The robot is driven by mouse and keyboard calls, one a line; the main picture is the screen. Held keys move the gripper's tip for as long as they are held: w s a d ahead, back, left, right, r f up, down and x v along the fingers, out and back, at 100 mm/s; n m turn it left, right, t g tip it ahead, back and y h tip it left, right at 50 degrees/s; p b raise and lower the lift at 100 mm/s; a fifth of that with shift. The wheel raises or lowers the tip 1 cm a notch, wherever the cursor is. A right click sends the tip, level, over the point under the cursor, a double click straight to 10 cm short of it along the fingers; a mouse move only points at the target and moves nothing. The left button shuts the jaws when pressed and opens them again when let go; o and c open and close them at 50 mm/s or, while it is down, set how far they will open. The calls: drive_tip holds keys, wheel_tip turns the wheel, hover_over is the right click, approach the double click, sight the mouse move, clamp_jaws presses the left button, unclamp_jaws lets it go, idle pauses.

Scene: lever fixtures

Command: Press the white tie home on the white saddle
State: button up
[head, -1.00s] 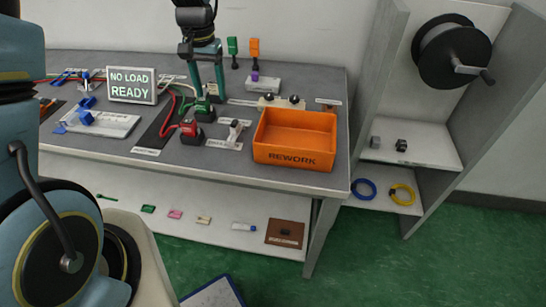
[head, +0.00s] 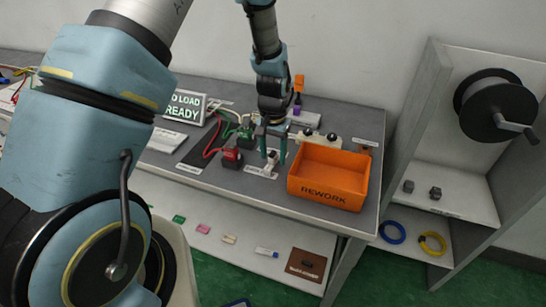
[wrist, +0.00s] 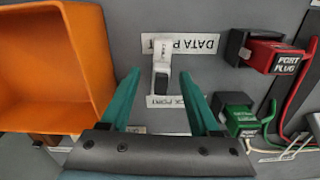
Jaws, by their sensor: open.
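A small upright white piece with a dark patch (wrist: 162,58) stands on the bench between two white labels in the wrist view. In the head view it shows as a small white part (head: 271,160). It may be the white tie and its saddle, but I cannot tell the two parts apart. My gripper (wrist: 160,76) is open, its teal fingers either side of this white piece in the picture. I see no contact. In the head view my gripper (head: 273,153) hangs over the bench at that piece, left of the orange bin.
The orange REWORK bin (head: 325,193) stands close on the right in the head view. A red plug (head: 231,158) and a green plug (wrist: 240,120) sit in nearby blocks with wires. A white block with black knobs (head: 312,138) stands behind. A shelf with a black spool (head: 496,106) is far right.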

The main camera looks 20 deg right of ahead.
drive_tip(key=shift+f, duration=0.6)
drive_tip(key=shift+c, duration=0.3)
clamp_jaws()
